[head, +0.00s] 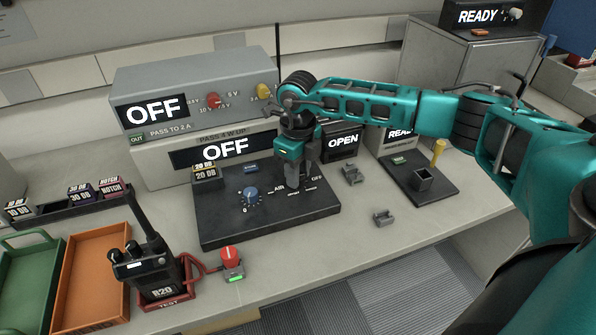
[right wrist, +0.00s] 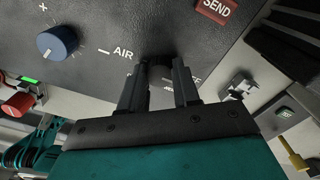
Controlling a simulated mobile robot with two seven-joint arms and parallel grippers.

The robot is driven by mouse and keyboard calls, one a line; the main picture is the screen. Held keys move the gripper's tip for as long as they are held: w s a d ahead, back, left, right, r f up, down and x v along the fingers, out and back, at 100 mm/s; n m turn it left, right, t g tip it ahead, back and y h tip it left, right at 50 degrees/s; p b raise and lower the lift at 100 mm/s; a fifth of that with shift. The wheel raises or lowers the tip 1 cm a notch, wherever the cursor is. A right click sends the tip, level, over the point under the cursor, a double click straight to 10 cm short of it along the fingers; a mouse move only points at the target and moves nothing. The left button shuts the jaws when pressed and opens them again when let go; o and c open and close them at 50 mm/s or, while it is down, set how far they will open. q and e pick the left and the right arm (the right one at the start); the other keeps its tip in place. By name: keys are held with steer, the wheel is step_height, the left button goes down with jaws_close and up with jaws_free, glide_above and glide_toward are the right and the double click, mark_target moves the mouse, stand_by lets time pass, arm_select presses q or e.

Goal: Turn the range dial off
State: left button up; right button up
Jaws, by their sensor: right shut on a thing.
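The range dial (right wrist: 160,72) is a small dark knob on the dark control panel (head: 225,222), with AIR printed to its left and OFF to its right. In the right wrist view it sits between the fingertips of my right gripper (right wrist: 160,82). My right gripper (head: 302,182) reaches down to the panel's right part in the head view and is shut on the dial. The fingers hide most of the dial, so its pointer cannot be read. My left gripper is not in view.
A blue knob (head: 250,194) is left of the dial on the same panel. Grey boxes with OFF displays (head: 154,112) stand behind. A handheld radio (head: 152,262), a red knob (head: 230,256) and an orange tray (head: 97,318) are at front left. Grey clips (head: 384,217) lie to the right.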

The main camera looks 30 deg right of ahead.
stand_by(0.3)
steer(key=o, duration=1.1)
steer(key=shift+c, duration=0.2)
steer(key=shift+r, duration=0.1)
step_height(320, 180, up, 13)
steer(key=shift+s, duration=0.1)
